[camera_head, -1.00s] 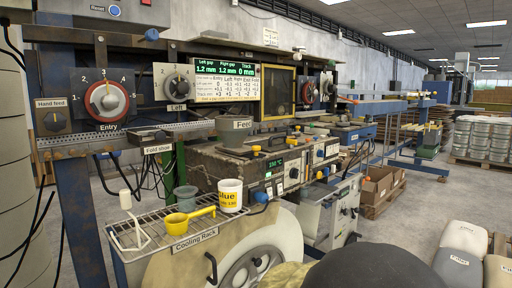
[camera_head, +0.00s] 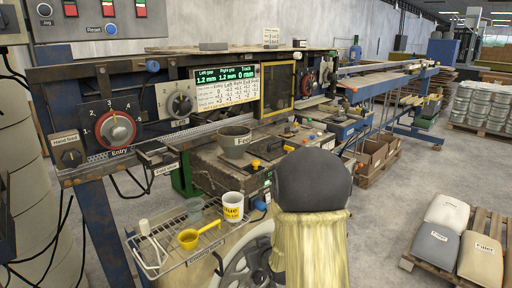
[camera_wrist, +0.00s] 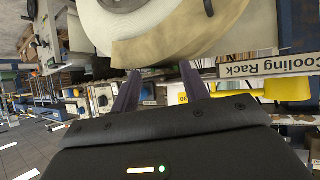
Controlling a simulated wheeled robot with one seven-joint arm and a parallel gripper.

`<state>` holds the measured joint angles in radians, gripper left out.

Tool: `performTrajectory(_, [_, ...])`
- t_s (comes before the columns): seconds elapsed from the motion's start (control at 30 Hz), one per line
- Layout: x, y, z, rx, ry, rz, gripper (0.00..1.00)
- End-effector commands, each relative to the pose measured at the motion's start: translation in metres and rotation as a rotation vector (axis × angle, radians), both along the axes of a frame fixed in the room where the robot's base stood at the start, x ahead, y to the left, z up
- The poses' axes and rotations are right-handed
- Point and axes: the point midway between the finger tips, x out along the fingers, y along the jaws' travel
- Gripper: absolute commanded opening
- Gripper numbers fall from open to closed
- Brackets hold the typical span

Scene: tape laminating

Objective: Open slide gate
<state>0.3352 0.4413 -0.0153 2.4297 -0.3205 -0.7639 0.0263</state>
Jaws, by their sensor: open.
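I cannot make out for certain which part is the slide gate. In the head view, a grey pot (camera_head: 235,141) labelled "Fe…" sits on the worn machine housing (camera_head: 208,172), and a dark shape partly hides the area in front of it. My gripper (camera_wrist: 160,72) shows in the wrist view with its two dark fingers apart and nothing between them. Its fingers point towards a cream rounded body (camera_wrist: 160,42). I do not see the gripper in the head view.
Filler bags (camera_head: 436,244) lie on a pallet at right.

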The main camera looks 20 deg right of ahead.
Motion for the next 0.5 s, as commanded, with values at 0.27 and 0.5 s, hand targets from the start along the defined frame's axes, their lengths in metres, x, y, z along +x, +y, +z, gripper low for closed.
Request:
performTrajectory(0.27, [0.02,-0.034,0.087,0.007,-0.224,0.01,0.45])
performTrajectory(0.5, [0.023,-0.061,0.151,0.025,-0.423,0.02,0.45])
